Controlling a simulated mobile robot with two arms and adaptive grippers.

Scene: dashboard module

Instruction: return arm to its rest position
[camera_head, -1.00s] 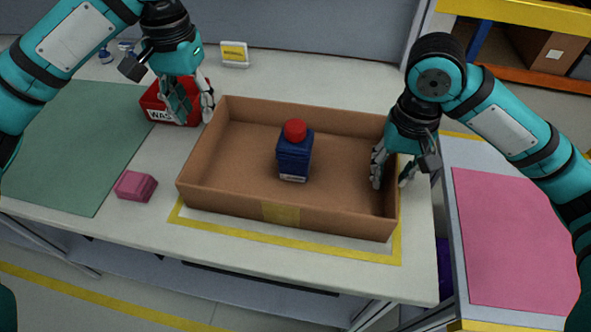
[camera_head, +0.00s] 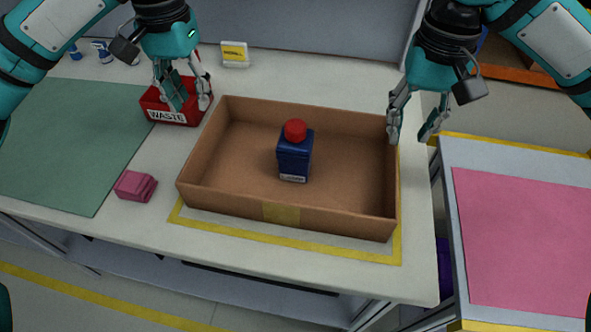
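My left gripper (camera_head: 188,103) hangs over the red waste bin (camera_head: 176,112) at the back left of the table, fingers apart. My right gripper (camera_head: 411,138) is above the right wall of the cardboard box (camera_head: 240,166), fingers apart with nothing between them. The box stands inside a yellow outline on the table. A blue bottle with a red cap (camera_head: 294,158) stands upright inside the box, clear of both grippers.
A pink block (camera_head: 135,186) lies left of the box, near a green mat (camera_head: 70,140). A small yellow-and-white sign (camera_head: 235,55) stands at the back. A side table with a pink mat (camera_head: 520,235) is at the right. The table's front strip is clear.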

